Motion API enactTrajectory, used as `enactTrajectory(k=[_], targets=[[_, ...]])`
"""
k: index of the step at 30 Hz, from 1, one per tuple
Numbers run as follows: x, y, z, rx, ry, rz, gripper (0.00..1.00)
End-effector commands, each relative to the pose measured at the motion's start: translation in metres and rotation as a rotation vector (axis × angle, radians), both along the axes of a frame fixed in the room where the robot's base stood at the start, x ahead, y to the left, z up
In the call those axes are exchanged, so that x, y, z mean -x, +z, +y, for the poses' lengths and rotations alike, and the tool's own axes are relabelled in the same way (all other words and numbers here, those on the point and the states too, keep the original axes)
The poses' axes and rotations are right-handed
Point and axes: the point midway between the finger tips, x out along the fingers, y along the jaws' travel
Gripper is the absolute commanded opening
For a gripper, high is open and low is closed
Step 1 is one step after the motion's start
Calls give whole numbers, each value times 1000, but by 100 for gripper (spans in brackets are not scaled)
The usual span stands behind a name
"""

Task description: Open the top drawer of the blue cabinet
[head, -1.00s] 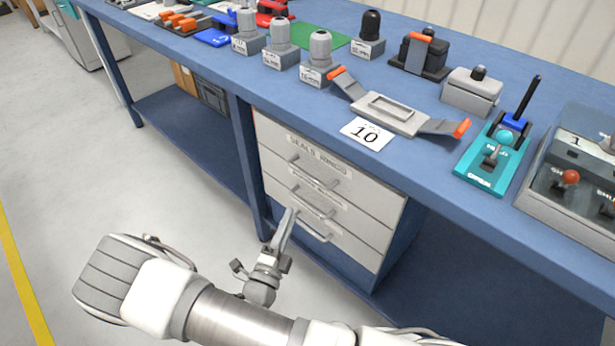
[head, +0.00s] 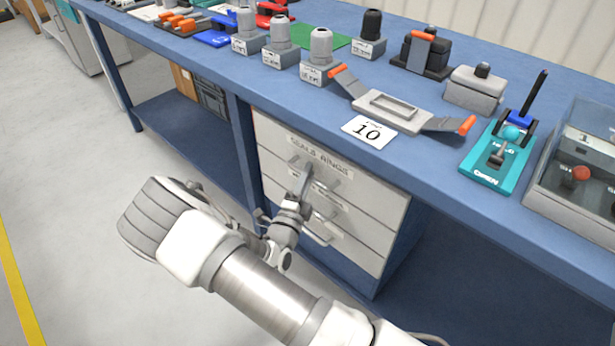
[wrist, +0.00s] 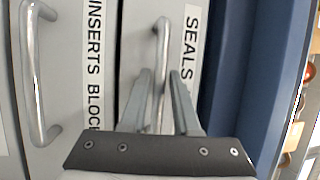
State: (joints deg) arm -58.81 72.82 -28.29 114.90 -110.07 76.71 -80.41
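The blue cabinet (head: 395,262) stands under the bench with several grey drawers, all shut. Its top drawer (head: 268,132), labelled "SEALS RINGS", has a metal bar handle (head: 335,182), partly hidden by my gripper (head: 304,172) in the head view. In the wrist view the top drawer's handle (wrist: 162,50) runs between the two fingers of my gripper (wrist: 163,85). The fingers are open, one on each side of the handle with gaps. How deep they reach around it is hard to tell.
The second drawer's handle (wrist: 33,75), beside the label "INSERTS BLOCK", is left in the wrist view. The blue bench top (head: 440,165) overhangs the drawers and carries fixtures and a "10" card (head: 368,132). The floor (head: 70,220) at left is clear.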

Motion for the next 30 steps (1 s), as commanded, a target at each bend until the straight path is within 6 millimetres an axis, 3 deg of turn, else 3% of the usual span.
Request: enactTrajectory(k=[3,8,30], targets=[[0,0,0,0,0,0,26],[0,0,0,0,0,0,0],[0,0,0,0,-1,-1,0]])
